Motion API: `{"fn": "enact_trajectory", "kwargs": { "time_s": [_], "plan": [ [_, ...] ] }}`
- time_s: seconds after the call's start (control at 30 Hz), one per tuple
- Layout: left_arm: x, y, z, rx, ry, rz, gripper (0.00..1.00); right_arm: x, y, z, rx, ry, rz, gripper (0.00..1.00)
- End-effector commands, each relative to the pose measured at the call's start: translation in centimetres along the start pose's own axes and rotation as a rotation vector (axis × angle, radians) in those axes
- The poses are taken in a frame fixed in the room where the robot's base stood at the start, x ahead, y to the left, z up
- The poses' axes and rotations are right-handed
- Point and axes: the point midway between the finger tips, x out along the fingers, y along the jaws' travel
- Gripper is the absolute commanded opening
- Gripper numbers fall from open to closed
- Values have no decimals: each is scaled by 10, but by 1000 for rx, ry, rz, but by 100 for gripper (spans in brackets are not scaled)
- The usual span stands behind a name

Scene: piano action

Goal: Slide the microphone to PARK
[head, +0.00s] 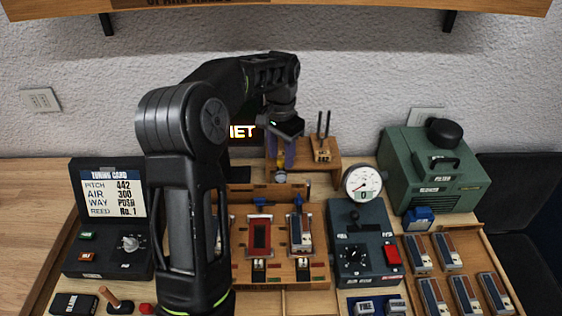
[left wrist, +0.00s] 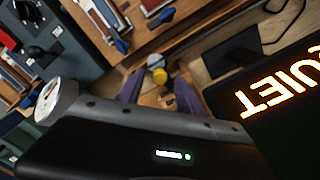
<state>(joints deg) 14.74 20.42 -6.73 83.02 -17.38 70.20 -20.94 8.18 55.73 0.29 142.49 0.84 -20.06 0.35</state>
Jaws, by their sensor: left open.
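A small microphone (head: 280,177) with a silver-grey head and a yellow part sits near the middle of the bench, behind the wooden reed board. In the left wrist view the microphone (left wrist: 157,72) shows between the ends of two purple fingers. My left gripper (head: 281,167) points down over it, open; in the left wrist view the gripper (left wrist: 157,82) has a finger on each side. I cannot tell whether either finger touches it. No PARK marking is readable, and my arm hides part of the bench. My right gripper is not in view.
A lit QUIET sign (left wrist: 270,100) stands close beside the gripper. A wooden block with upright prongs (head: 322,148) is just right of it. A round gauge (head: 362,183), a green machine (head: 432,172) and a tuning card panel (head: 112,193) stand around. Wooden shelf above.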

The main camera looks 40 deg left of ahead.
Motion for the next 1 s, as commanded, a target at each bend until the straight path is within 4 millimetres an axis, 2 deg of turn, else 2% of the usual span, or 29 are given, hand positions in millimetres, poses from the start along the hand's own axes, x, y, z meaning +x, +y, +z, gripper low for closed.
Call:
{"fn": "enact_trajectory", "kwargs": {
  "time_s": [0.03,0.1,0.4,0.9,1.0],
  "plan": [
    [8,0,0,0,0,0,43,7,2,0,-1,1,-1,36],
    [10,0,0,0,0,0,43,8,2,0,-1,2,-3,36],
    [10,0,0,1,0,0,42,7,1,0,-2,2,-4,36],
    [10,0,0,1,0,0,1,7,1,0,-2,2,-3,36],
    [10,0,0,1,0,1,0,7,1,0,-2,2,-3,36]
  ]
}}
